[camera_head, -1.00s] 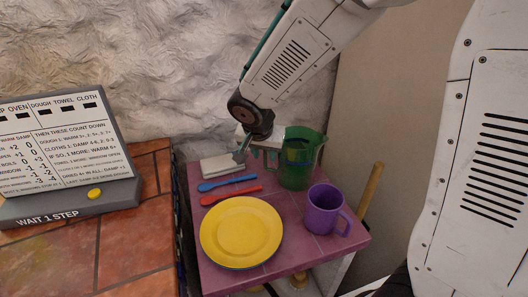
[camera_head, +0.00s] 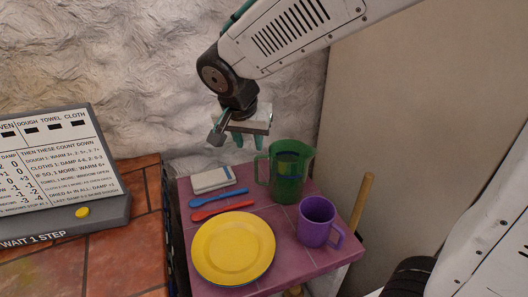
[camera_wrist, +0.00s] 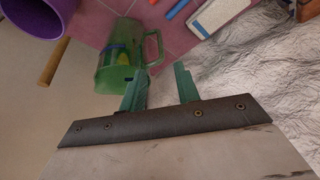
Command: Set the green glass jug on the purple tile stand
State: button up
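The green glass jug (camera_head: 287,176) stands upright at the back right of the purple tile stand (camera_head: 272,222), its handle toward the left in the head view. The wrist view also shows the jug (camera_wrist: 118,62), with its handle toward the fingers. My gripper (camera_head: 245,141) is above the back of the stand, left of and higher than the jug. Its two green fingers (camera_wrist: 160,88) are apart with nothing between them. The fingers do not appear to hold the jug.
On the stand are a yellow plate (camera_head: 233,247), a purple mug (camera_head: 318,222), a blue utensil (camera_head: 218,198), a red utensil (camera_head: 223,210) and a white block (camera_head: 212,180). A sign board (camera_head: 62,170) stands on the orange tile counter (camera_head: 125,245). A wooden handle (camera_head: 361,200) rises at right.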

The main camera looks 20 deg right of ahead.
jog(key=s+d+r+n+g+y, duration=0.1)
jog(key=s+d+n, duration=0.2)
jog(key=s, duration=0.8)
jog(key=s+d+r+n+g+y, duration=0.1)
jog(key=s+d+n, duration=0.2)
jog(key=s+d, duration=0.4)
jog(key=s, duration=0.5)
jog(key=shift+s+d+r+n, duration=0.15)
jog(key=shift+s+d+n, duration=0.05)
jog(key=shift+d+n, duration=0.2)
